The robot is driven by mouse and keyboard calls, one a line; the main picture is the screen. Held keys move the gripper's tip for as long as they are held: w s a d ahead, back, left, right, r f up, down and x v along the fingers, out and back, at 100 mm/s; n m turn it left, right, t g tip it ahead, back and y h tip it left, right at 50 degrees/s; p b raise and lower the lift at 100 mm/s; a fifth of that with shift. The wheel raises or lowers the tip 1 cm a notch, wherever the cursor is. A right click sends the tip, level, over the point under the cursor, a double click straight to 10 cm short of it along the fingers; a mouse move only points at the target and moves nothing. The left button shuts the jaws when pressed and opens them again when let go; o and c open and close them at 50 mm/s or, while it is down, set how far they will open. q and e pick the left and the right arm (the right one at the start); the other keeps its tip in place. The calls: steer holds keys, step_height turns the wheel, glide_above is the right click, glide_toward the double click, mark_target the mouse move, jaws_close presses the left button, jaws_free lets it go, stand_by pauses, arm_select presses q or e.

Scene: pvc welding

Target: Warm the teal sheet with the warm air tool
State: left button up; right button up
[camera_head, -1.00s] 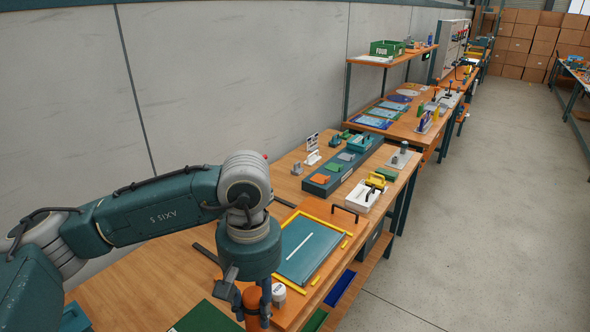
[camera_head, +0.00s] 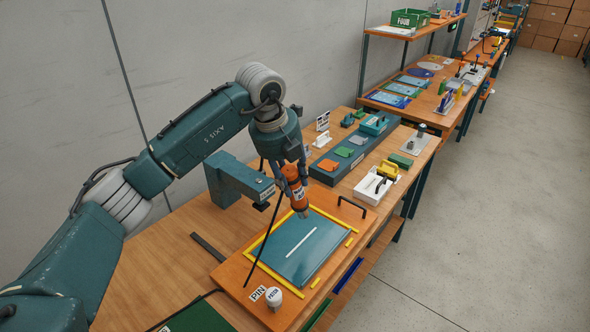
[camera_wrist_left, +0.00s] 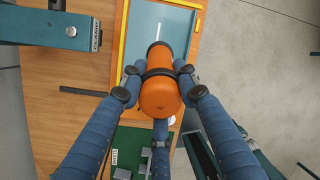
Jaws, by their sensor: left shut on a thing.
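The teal sheet (camera_head: 303,247) lies flat on a wooden board inside a yellow frame, with a thin white rod (camera_head: 301,241) on it. My left gripper (camera_head: 293,185) is shut on the orange warm air tool (camera_head: 298,196). It holds the tool over the far edge of the sheet, with the nozzle (camera_head: 303,213) pointing down. In the left wrist view the blue fingers close around the orange tool body (camera_wrist_left: 160,97), and part of the sheet (camera_wrist_left: 148,18) shows beyond it. The gap between nozzle and sheet is hard to judge. My right gripper is not in view.
A teal clamp unit (camera_head: 240,183) stands left of the board. A white round pot (camera_head: 273,297) and a PIN label (camera_head: 257,293) sit at its near corner. A black handle (camera_head: 351,207) rises at the far right corner.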

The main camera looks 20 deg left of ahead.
arm_select(q)
steer(key=shift+w+n, duration=0.2)
steer(key=shift+n, duration=0.1)
steer(key=shift+a+f, duration=0.1)
steer(key=shift+f, duration=0.15)
steer(key=shift+s+f+b, duration=0.15)
steer(key=shift+f+b, duration=0.05)
steer(key=shift+b, duration=0.25)
steer(key=shift+f, duration=0.35)
steer(key=b, duration=0.3)
glide_above(295, 209)
steer(key=f, duration=0.4)
steer(key=shift+s+a, duration=0.35)
steer(key=shift+a, duration=0.05)
steer(key=shift+f+b, duration=0.35)
steer(key=shift+f, duration=0.45)
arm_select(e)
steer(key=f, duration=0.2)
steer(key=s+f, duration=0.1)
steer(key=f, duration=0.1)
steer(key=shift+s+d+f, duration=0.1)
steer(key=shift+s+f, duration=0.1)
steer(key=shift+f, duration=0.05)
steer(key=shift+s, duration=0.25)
